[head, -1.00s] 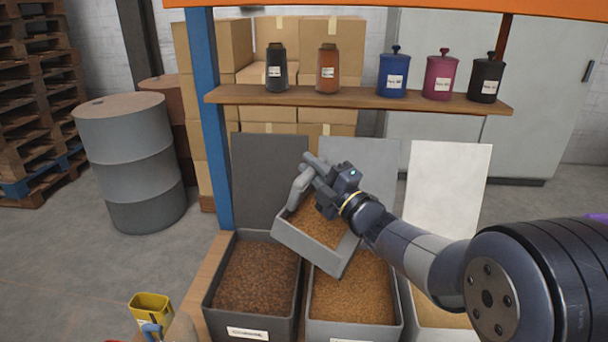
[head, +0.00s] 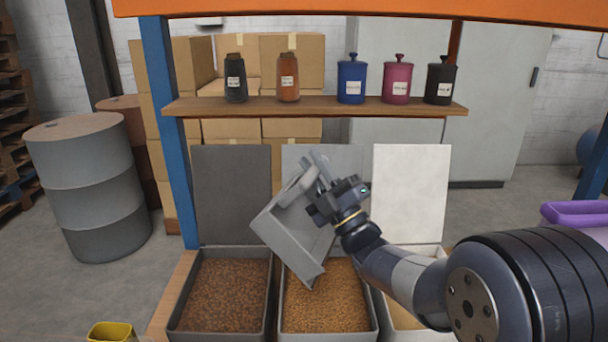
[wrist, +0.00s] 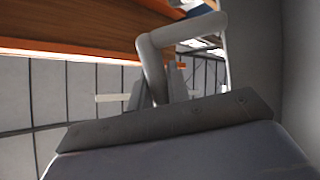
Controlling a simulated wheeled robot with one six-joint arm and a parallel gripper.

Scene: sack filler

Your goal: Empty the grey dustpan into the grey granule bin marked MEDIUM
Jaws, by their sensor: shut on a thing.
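The grey dustpan (head: 290,232) is tilted steeply over the middle bin in the head view, its open edge down. No granules show on the part of its inside that I see. My gripper (head: 318,192) is shut on the dustpan's handle, which also shows in the wrist view (wrist: 150,65). The middle grey granule bin (head: 325,300) stands below, holding light brown granules, with its grey lid raised behind. The bin's label is out of view, so I cannot read MEDIUM on it.
A dark bin (head: 222,295) with darker granules stands left, and a white-lidded bin (head: 408,310) stands right, partly behind my arm. A wooden shelf (head: 320,107) with bottles and jars spans above.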

